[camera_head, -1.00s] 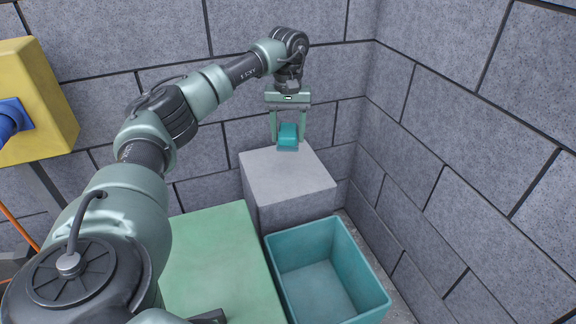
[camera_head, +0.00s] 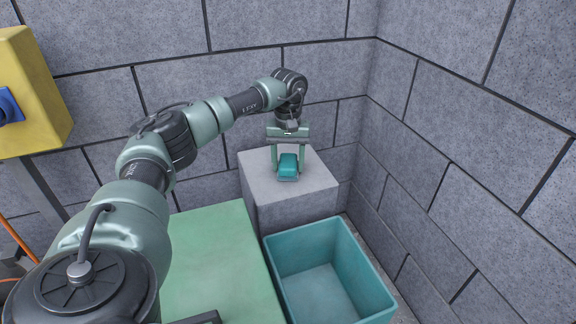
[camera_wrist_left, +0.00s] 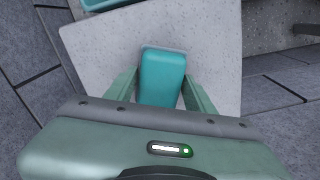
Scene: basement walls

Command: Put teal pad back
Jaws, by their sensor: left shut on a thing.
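The teal pad (camera_head: 288,166) is a small rounded block with a greyish lower edge. My left gripper (camera_head: 288,172) is shut on it, with one finger at each side. The pad is over the top of the grey block (camera_head: 262,184); I cannot tell whether it touches it. In the left wrist view the pad (camera_wrist_left: 162,78) lies between the two green fingers of the gripper (camera_wrist_left: 160,88), with the pale block top (camera_wrist_left: 215,60) below. My right gripper is not in view.
An open teal bin (camera_head: 318,243) stands in front of the grey block, and its inside looks empty. A green surface (camera_head: 215,255) is left of it. Stone walls (camera_head: 480,150) close the corner behind and at the right. A yellow box (camera_head: 35,95) is at the left.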

